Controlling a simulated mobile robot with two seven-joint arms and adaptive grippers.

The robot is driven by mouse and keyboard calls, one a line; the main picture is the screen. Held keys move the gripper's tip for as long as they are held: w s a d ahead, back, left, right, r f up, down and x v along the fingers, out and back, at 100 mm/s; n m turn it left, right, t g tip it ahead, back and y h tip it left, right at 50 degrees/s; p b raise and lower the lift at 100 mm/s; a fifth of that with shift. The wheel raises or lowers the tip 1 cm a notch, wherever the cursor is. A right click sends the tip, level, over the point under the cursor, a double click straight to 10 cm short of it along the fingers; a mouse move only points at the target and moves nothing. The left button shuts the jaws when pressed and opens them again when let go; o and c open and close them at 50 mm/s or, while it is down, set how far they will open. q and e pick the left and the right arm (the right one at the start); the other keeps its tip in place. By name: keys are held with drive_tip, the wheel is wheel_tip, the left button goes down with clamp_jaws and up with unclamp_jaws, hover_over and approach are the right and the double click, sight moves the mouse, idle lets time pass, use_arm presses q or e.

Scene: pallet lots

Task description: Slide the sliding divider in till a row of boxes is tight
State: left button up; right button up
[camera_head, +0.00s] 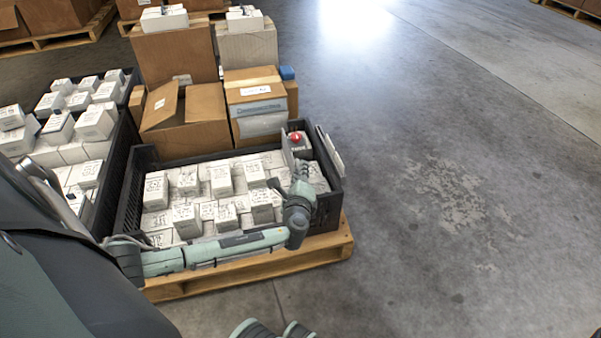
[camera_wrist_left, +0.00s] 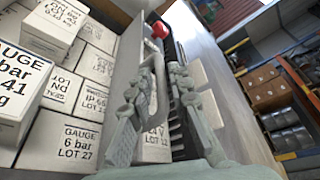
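A black crate (camera_head: 133,187) on a wooden pallet holds rows of white lettered boxes (camera_head: 220,181). A grey upright panel, which looks like the sliding divider (camera_wrist_left: 126,62), stands right of the boxes in the left wrist view. A red knob (camera_head: 296,137) shows at the crate's far right corner and also beyond the fingers in the left wrist view (camera_wrist_left: 160,30). My left gripper (camera_head: 301,172) is inside the crate's right end, pointing towards the knob. Its fingers (camera_wrist_left: 162,72) are apart, with a white box visible between them. Whether they touch the panel is unclear.
Another crate of white boxes (camera_head: 58,128) stands close on the left. Brown cartons (camera_head: 186,118) rise directly behind the crate. The pallet (camera_head: 262,266) shows along the front. The grey floor (camera_head: 450,200) to the right is clear.

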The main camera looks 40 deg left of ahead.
use_arm(q)
drive_tip(key=shift+w+a, duration=0.25)
drive_tip(key=shift+w, duration=0.15)
drive_tip(key=shift+c, duration=0.6)
clamp_jaws()
drive_tip(key=shift+f, duration=0.1)
